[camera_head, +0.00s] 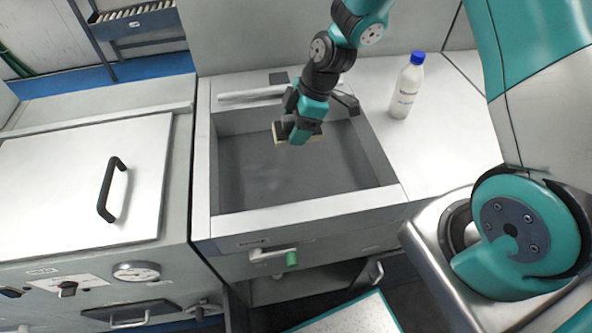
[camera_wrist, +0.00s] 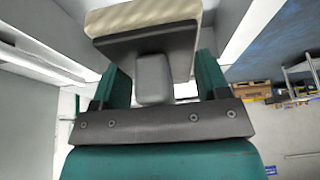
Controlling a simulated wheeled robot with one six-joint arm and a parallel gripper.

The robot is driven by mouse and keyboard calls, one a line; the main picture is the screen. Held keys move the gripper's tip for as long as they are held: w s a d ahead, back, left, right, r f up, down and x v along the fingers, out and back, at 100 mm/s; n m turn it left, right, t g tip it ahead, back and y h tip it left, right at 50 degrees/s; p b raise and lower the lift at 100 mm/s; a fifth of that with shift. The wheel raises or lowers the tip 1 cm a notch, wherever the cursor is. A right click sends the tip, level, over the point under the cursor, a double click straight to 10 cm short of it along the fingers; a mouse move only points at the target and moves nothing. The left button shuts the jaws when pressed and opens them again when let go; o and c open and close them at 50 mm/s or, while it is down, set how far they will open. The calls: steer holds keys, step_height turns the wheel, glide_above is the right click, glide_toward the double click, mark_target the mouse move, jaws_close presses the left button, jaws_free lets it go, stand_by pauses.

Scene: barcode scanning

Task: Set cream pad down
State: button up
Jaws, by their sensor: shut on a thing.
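The cream pad (camera_head: 279,132) is in my gripper (camera_head: 294,133), over the back part of a grey sink basin (camera_head: 255,172). In the head view most of the pad is hidden behind the gripper, with cream edges showing on either side. In the wrist view the cream pad (camera_wrist: 150,14) shows at the top, fixed to a dark plate with a grey block (camera_wrist: 153,78) that sits between the two teal fingers. My gripper is shut on this block. Whether the pad touches the basin floor I cannot tell.
A white bottle with a blue cap (camera_head: 406,88) stands on the white counter (camera_head: 445,120) right of the basin. A cabinet with a black handle (camera_head: 111,190) is to the left. The basin's front area is clear.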

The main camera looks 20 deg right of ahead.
mark_target(291, 181)
step_height(291, 181, down, 18)
steer(key=p, duration=0.3)
steer(key=shift+f, duration=0.25)
steer(key=o, duration=0.5)
steer(key=shift+b, duration=0.3)
steer(key=o, duration=0.4)
